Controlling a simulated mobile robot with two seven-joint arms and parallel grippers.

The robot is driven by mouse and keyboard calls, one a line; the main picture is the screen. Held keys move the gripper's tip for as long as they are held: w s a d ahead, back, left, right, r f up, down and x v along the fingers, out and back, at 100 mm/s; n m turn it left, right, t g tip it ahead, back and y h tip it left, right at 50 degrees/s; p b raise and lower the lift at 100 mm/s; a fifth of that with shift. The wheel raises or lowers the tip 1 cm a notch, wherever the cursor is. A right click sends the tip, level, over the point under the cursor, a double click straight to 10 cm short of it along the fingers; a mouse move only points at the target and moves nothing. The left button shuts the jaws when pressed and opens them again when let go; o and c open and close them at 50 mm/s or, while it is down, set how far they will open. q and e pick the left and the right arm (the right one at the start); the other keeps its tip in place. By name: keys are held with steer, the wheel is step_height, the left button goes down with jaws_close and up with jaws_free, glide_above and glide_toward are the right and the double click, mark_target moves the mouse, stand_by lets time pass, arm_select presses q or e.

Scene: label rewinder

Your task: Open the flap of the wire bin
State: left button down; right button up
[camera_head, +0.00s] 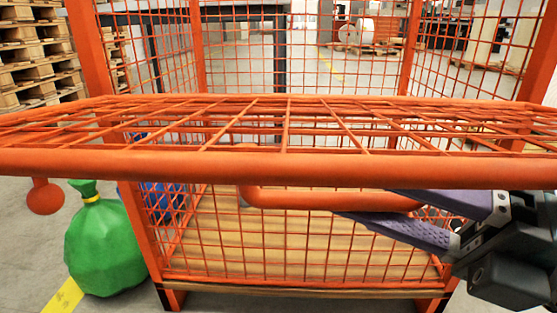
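The orange wire bin (300,236) stands in front of me, with mesh walls and a wooden floor panel visible inside. Its orange mesh flap (290,168) stretches across the whole view, roughly level and seen nearly edge-on, its thick front bar closest to me. An orange tube handle (320,199) shows just under the bar. My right gripper (385,209) comes in from the right, its purple fingers on either side of the handle's right end and appearing closed on it. The flap's bar hides part of the upper finger. My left gripper is not in view.
A tied green sack (103,246) stands on the floor left of the bin. A round orange knob (45,197) shows below the flap's left part. Something blue (163,199) shows behind the left mesh. Stacked wooden pallets (35,60) stand at the back left.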

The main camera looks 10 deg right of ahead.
steer(key=p+v, duration=0.1)
steer(key=v, duration=0.6)
steer(key=shift+s+d, duration=0.2)
steer(key=shift+s, duration=0.05)
steer(key=shift+s+d, duration=0.1)
steer(key=b+v, duration=0.1)
steer(key=v, duration=0.7)
steer(key=shift+d+f+b, duration=0.25)
steer(key=shift+f+b, duration=0.1)
steer(key=shift+b, duration=0.05)
